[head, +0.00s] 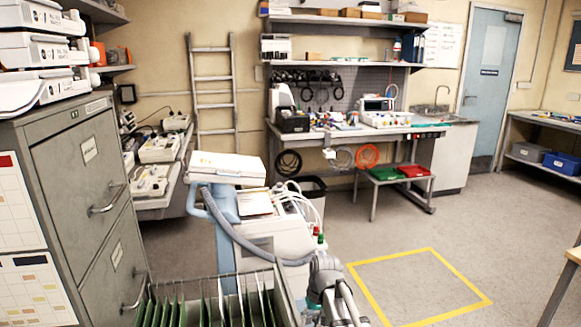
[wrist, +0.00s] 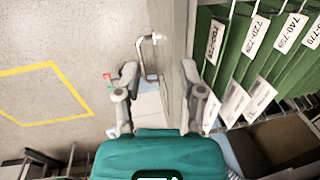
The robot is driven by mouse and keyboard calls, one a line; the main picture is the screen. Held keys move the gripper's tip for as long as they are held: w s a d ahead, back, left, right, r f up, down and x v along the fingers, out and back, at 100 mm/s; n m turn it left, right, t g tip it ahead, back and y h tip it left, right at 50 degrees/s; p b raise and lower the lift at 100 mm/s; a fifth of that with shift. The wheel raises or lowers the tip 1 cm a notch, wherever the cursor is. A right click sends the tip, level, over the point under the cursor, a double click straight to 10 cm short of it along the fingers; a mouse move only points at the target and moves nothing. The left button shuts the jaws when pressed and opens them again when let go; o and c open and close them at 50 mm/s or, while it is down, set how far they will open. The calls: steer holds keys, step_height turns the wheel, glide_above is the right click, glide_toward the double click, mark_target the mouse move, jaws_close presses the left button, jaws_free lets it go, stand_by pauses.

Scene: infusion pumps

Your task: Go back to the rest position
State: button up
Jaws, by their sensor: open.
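My gripper (wrist: 159,72) is open in the wrist view, with its two grey fingers apart and nothing held between them. A teal block shows at the base of the fingers. Behind the gap between the fingers lies a pale box-like surface (wrist: 150,105), which I cannot identify. The right finger is close beside the labelled green hanging files (wrist: 238,45); I cannot tell whether it touches them. In the head view, a grey jointed part at the lower middle seems to be my arm; the fingertips cannot be made out there.
An open drawer of green files (head: 215,300) lies at the front, beside a grey cabinet (head: 85,170). A wheeled medical machine (head: 265,240) stands just behind it. A yellow floor square (head: 432,250) is empty, with clear floor around it. A workbench (head: 350,132) stands at the back.

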steer(key=s+d+m+h, duration=0.2)
steer(key=s+d, duration=0.9)
steer(key=s, duration=0.1)
step_height(320, 180, down, 18)
steer(key=r+b, duration=0.1)
steer(key=b, duration=1.6)
step_height(320, 180, up, 38)
steer(key=p, duration=3.8)
steer(key=shift+w, duration=0.3)
steer(key=shift+s+f, duration=0.1)
